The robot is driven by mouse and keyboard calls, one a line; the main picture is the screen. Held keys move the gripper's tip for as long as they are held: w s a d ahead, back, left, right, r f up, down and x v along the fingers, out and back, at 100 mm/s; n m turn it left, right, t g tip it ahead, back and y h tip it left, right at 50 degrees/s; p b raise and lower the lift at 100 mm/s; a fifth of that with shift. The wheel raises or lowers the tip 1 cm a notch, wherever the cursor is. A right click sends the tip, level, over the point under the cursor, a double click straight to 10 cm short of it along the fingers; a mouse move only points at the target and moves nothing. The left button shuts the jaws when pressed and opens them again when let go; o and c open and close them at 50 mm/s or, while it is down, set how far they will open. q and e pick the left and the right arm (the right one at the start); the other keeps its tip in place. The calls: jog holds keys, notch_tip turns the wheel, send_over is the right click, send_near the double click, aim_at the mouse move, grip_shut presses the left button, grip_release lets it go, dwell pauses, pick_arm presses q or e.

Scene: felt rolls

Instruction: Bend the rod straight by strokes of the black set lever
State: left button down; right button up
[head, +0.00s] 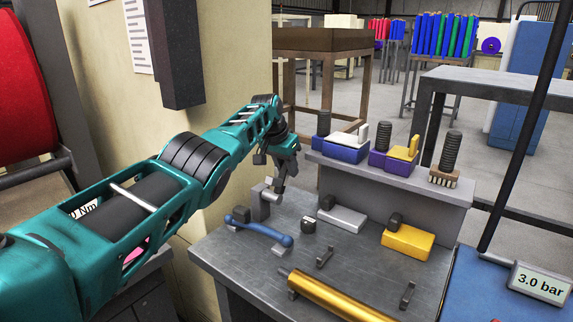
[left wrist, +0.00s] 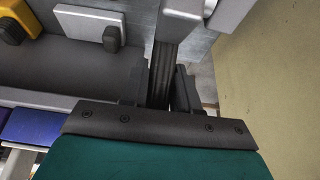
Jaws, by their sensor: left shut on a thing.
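My left gripper (head: 279,160) is above the back left of the grey metal bench, over a small grey block fixture (head: 261,205). In the left wrist view, its jaws (left wrist: 160,90) are closed around a dark upright bar, which looks like the black set lever (left wrist: 163,68). The lever's lower end meets a grey block (left wrist: 183,22). In the head view my gripper largely hides the lever. A thick brass-coloured rod (head: 335,297) lies at the bench's front and runs out of the picture. Its visible part looks straight. My right gripper is not in view.
A grey block (head: 342,217) and a yellow block (head: 407,242) sit further right. A raised shelf (head: 390,182) at the back carries several tools. A beige wall stands left.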

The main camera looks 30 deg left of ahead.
pick_arm(q)
jog(key=shift+f, duration=0.1)
dwell(0.4)
jog(key=c, duration=0.9)
grip_release()
jog(key=shift+w, duration=0.1)
jog(key=shift+p+v, duration=0.8)
jog(key=shift+v, duration=0.55)
jog(key=v, duration=1)
